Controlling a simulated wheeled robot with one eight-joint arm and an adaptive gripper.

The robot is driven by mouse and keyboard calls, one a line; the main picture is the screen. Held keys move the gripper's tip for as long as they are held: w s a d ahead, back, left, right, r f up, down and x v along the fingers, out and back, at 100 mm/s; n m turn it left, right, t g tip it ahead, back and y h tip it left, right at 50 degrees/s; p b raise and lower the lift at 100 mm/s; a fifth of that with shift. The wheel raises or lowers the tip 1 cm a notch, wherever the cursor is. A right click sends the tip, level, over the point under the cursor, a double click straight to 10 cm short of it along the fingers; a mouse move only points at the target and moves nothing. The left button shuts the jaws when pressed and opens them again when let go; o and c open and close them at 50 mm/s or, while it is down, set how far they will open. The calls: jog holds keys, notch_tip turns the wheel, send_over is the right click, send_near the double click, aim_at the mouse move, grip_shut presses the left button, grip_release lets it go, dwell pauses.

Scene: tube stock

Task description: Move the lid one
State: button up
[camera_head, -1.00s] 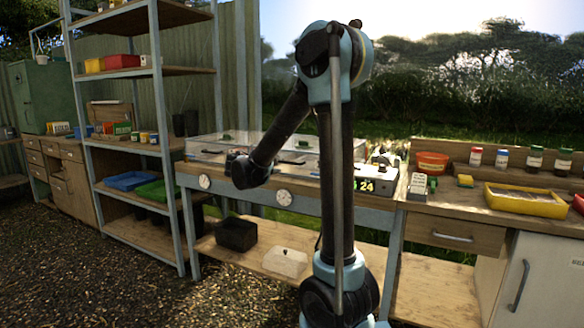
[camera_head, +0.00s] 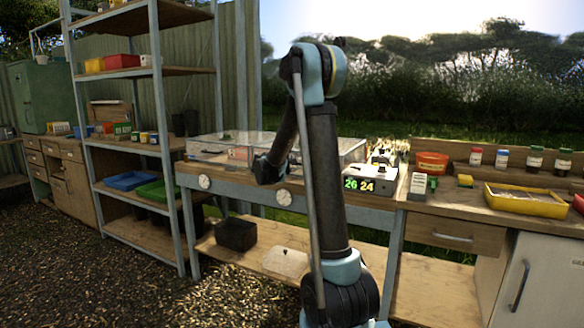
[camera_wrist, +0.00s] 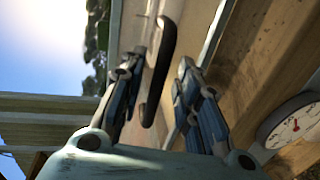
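I cannot tell which is lid one. In the wrist view a long black handle (camera_wrist: 158,72) lies between the fingers of my gripper (camera_wrist: 160,64), on a pale, see-through surface. The fingers are apart, one on each side of the handle. Contact with it cannot be made out. In the head view my fingers are hidden behind my arm, over the bench front.
A box with a lit display reading 26 24 (camera_head: 362,185) stands right of the case. Dials (camera_head: 283,197) sit on the bench's front edge. A black bin (camera_head: 236,234) and a pale knobbed lid or tub (camera_head: 286,262) are on the lower shelf. A yellow tray (camera_head: 526,201) stands at right.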

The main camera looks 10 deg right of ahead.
jog(key=shift+w+d+f, duration=0.1)
jog(key=shift+w+d, duration=0.15)
jog(key=shift+w, duration=0.1)
